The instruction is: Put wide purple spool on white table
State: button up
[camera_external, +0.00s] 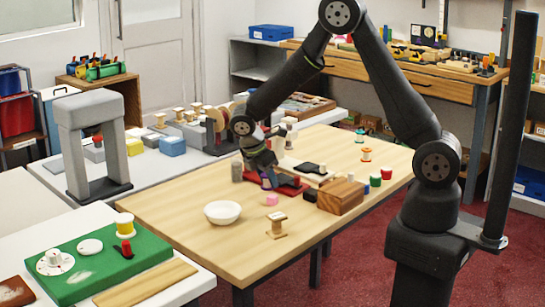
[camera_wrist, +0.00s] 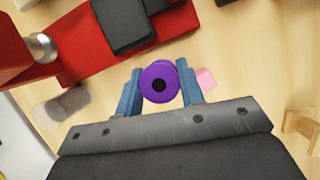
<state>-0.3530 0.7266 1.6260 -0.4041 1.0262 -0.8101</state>
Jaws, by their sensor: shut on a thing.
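I cannot tell whether the spool touches the wood. A white table (camera_external: 60,187) with a grey press stands behind, at the left. Another white surface (camera_external: 193,284) is at the front left, under a green board.
A red-based tool (camera_wrist: 100,40) lies close to my gripper. A pink piece (camera_wrist: 206,78) is just right of the fingers. A white bowl (camera_external: 222,212), a wooden block (camera_external: 340,196) and several coloured spools stand on the wooden table. The grey press (camera_external: 92,140) rises tall.

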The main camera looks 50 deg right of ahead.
jog(key=shift+f, duration=1.15)
jog(key=shift+f, duration=0.15)
jog(key=o, duration=1)
jog(key=shift+o, duration=0.2)
jog(key=v, duration=1.1)
jog(key=shift+a+r, duration=0.1)
jog(key=shift+r, duration=0.55)
jog(key=c, duration=0.4)
